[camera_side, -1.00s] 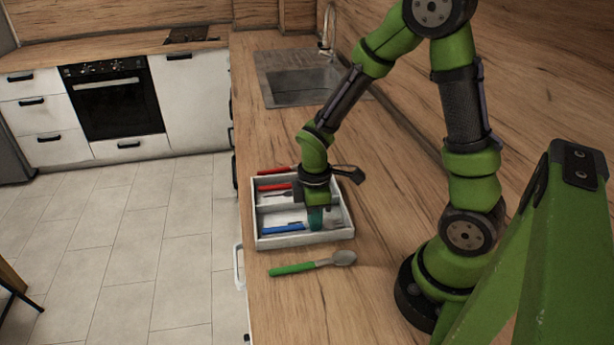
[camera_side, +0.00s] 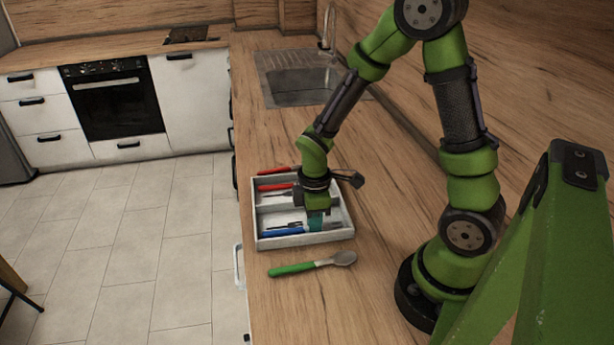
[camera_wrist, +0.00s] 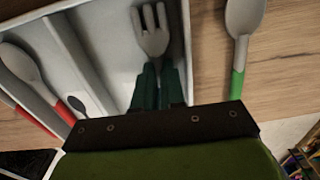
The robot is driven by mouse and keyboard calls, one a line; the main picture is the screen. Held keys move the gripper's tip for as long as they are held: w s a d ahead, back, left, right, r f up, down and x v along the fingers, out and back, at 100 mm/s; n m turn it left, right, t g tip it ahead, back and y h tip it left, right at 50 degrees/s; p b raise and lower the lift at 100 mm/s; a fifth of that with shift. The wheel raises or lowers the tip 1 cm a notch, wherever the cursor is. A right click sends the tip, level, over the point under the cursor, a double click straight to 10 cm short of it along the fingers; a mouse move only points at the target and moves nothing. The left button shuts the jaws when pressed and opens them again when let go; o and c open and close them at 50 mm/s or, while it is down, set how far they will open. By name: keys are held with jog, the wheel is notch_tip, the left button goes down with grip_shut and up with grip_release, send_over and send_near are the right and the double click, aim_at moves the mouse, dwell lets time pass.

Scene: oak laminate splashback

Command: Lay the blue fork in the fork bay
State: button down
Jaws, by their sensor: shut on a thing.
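The blue fork lies low in the near bay of the pale cutlery tray (camera_side: 345,235). Its blue handle (camera_side: 283,231) points left in the side view. Its grey tines (camera_wrist: 152,35) show in the wrist view, within the bay beside the divider (camera_wrist: 80,50). My gripper (camera_side: 316,222) reaches down into this bay, and its dark green fingers (camera_wrist: 157,85) are shut on the fork behind the tines. The wrist view hides the blue handle behind the gripper. I cannot tell whether the fork touches the tray floor.
Red-handled cutlery (camera_side: 275,187) lies in the far bay, including a spoon (camera_wrist: 22,68). Another red handle (camera_side: 272,170) shows at the tray's far edge. A green-handled spoon (camera_side: 310,265) lies on the counter in front of the tray. A sink (camera_side: 300,85) is farther back.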

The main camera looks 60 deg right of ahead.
jog(key=c, duration=1.1)
grip_release()
jog(key=shift+c, duration=0.2)
notch_tip(320, 180, up, 17)
jog(key=shift+w, duration=0.1)
